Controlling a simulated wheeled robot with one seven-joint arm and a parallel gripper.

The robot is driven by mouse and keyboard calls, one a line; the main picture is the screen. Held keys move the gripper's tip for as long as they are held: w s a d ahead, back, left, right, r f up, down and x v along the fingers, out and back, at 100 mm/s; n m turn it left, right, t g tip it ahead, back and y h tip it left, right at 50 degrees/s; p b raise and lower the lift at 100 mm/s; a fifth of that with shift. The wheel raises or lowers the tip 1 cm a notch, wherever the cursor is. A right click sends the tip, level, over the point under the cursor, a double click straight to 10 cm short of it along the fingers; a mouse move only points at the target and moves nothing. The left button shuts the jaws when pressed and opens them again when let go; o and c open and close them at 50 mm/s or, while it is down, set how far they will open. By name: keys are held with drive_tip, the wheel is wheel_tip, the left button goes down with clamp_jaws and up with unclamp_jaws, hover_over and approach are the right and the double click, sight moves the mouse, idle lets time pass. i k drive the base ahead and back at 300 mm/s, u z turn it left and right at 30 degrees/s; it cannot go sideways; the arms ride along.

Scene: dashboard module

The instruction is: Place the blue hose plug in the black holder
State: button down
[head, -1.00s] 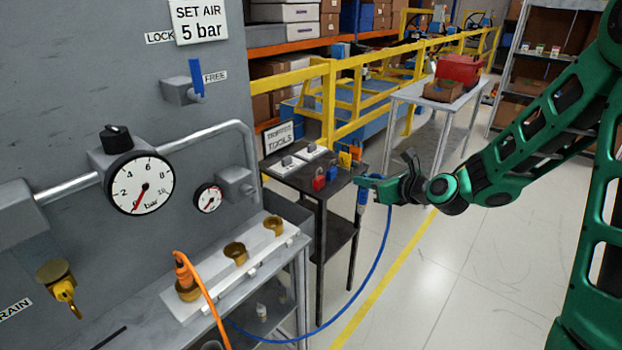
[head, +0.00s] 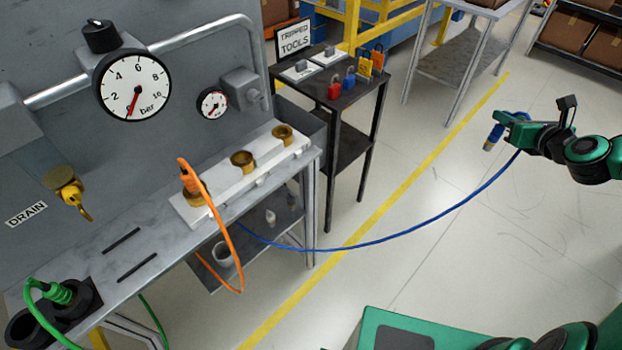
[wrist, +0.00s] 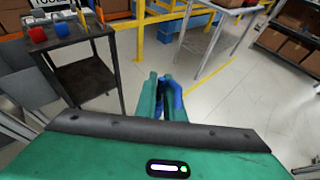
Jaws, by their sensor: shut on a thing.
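My gripper (head: 504,124) is shut on the blue hose plug (head: 490,142) and holds it in the air over the open floor at the right. The plug points down and tilts a little. Its blue hose (head: 400,236) sags across to the bench. In the wrist view the plug (wrist: 174,98) shows blue between the green fingers. The black holder (head: 22,331) is at the bench's near left corner, far from my gripper, and partly cut off by the picture edge. A green plug (head: 58,292) sits in one of its cups. The other cup looks empty.
An orange plug (head: 189,178) stands in a brass socket on the white strip (head: 205,205), beside two open sockets. A dark tool table (head: 345,105) with padlocks stands beyond the bench (head: 150,255). A gauge (head: 132,84) is on the wall. Floor around my gripper is clear.

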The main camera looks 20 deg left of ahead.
sight(40, 329)
drive_tip(key=z, duration=0.35)
drive_tip(key=k, duration=2.6)
drive_tip(key=u, duration=0.8)
drive_tip(key=i, duration=1)
